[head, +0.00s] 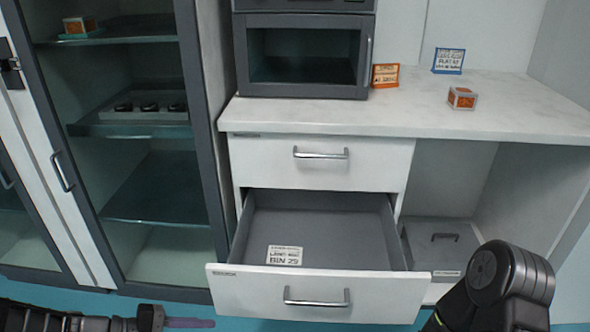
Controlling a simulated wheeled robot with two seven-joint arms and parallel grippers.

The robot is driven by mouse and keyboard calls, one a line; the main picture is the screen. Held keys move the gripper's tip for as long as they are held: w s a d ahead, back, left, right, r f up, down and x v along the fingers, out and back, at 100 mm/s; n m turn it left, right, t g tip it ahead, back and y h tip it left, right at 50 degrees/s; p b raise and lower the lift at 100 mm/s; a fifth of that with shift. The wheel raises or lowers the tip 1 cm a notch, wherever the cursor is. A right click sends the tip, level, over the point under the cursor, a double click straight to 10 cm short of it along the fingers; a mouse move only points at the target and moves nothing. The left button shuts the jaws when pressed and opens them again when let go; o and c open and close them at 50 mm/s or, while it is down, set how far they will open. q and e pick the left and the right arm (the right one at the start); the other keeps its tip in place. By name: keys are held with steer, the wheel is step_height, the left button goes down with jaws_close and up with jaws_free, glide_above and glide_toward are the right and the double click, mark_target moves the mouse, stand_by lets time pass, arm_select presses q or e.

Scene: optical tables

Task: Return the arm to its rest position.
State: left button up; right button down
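My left arm lies along the bottom left edge, with its gripper (172,322) in front of the cabinets, low over the floor. A thin purple-grey piece extends from its end; I cannot tell whether this is a finger or something held, nor whether the gripper is open. A black rounded link of my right arm (500,285) rises at the bottom right, beside the open drawer. My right gripper is out of view.
The lower drawer (330,235) stands open, with a "BIN 29" label inside. A glass-door cabinet (201,130) stands left. The counter (420,110) holds a dark-framed appliance (300,92), two signs and a small orange-and-white box (462,98). A grey lidded box sits below right.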

arm_select(q)
steer(key=s+a+f+m+g+y, duration=0.1)
steer(key=s+f+m+y, duration=0.3)
steer(key=f, duration=0.7)
steer(key=s+a+f+n+g+y, duration=0.1)
steer(key=f+y, duration=0.4)
steer(key=f, duration=0.6)
steer(key=s+d+f+m+g, duration=0.1)
steer(key=s+d+f+m, duration=0.2)
steer(key=d, duration=0.4)
steer(key=s+d+m, duration=0.3)
steer(key=s+d, duration=0.1)
steer(key=d, duration=0.3)
step_height(320, 180, up, 26)
steer(key=s+p, duration=0.1)
steer(key=p, duration=2.6)
steer(key=shift+d+h, duration=0.15)
steer(key=shift+h, duration=0.15)
